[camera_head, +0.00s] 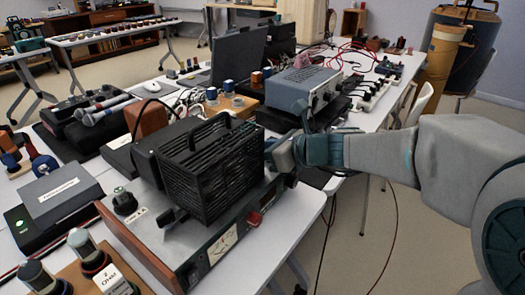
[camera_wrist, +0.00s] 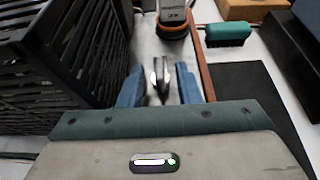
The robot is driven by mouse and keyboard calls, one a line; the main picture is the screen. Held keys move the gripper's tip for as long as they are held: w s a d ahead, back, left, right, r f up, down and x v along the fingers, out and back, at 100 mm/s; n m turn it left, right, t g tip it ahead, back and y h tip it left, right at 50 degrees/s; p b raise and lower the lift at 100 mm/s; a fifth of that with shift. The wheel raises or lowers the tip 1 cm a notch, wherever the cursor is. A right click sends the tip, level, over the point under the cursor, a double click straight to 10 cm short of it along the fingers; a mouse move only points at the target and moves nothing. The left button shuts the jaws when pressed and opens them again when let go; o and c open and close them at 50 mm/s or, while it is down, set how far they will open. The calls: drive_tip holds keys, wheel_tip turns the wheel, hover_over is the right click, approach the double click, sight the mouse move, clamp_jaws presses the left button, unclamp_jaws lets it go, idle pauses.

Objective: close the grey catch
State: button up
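A small grey metallic piece, which looks like the grey catch (camera_wrist: 160,78), stands between my two blue fingers in the wrist view. It looks upright, with narrow pointed tips. My gripper (camera_wrist: 159,88) is open, one finger on each side of it, with gaps showing. I cannot tell whether either finger touches it. In the head view my gripper (camera_head: 284,156) is at the right side of a black slatted box (camera_head: 212,168), which sits on a grey panelled unit (camera_head: 232,236). I cannot make out the catch in the head view.
The slatted box rises close to my left finger in the wrist view. A wooden strip (camera_wrist: 205,68) and a green brush-like block (camera_wrist: 228,35) lie to the right. A blue-grey instrument (camera_head: 303,87) and a laptop (camera_head: 238,55) stand behind.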

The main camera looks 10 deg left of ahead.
clamp_jaws()
